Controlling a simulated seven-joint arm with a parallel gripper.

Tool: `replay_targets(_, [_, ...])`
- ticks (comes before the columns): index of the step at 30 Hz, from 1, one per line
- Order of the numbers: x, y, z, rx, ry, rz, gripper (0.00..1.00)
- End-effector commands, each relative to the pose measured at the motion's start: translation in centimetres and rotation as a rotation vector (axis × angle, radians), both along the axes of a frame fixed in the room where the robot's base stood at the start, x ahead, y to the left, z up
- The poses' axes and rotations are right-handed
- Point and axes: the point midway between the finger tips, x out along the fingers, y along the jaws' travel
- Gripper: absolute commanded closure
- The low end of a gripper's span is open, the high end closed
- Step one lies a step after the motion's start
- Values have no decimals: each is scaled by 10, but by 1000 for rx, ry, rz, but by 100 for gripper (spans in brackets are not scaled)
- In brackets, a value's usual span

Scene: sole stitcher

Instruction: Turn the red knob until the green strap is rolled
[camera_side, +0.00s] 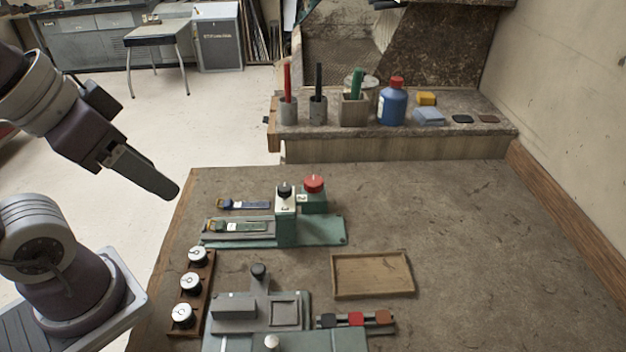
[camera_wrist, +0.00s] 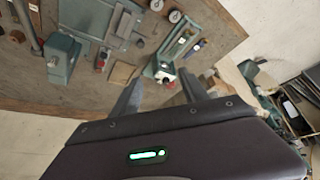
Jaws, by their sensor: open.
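The red knob (camera_side: 314,184) sits on a green block at the right end of the strap machine (camera_side: 325,230). It also shows in the wrist view (camera_wrist: 170,85), between my fingers and beyond them. A black knob (camera_side: 284,190) tops the white-faced post beside it. The green strap (camera_side: 238,226) lies stretched flat along the machine's front track, left of the post. A blue strap (camera_side: 245,204) lies flat behind it. My gripper (camera_side: 168,190) is in the air left of and above the machine, tilted down to the right. In the wrist view its fingers (camera_wrist: 160,80) are apart and empty.
A rack of white round dials (camera_side: 211,262), a lower green machine (camera_side: 230,325) and a wooden tray (camera_side: 335,290) lie nearer the front. A back shelf (camera_side: 400,146) holds tool cups, a blue bottle (camera_side: 391,106) and small blocks. The tabletop at right is clear.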

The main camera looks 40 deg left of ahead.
Motion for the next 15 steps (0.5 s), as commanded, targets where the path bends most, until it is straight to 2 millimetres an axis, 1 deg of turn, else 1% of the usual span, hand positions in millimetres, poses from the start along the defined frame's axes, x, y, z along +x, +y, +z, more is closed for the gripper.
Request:
replay_targets(2, [5,-1,3,-44,18,41,38])
replay_targets(4, [20,-5,9,-180,85,190,38])
replay_targets(5, [31,-7,12,-261,130,293,38])
replay_targets(6, [51,-8,16,-377,204,466,38])
replay_targets(8, [86,-9,16,-534,326,780,38])
replay_targets(9, [110,-8,12,-610,399,1004,38])
replay_targets(10, [129,-7,7,-655,446,1174,38])
replay_targets(11, [147,-5,0,-687,484,1347,38])
replay_targets(12, [172,-3,-12,-715,519,1579,38])
replay_targets(14, [208,2,-34,-730,525,1923,38])
replay_targets(15, [229,5,-50,-731,498,2140,38])
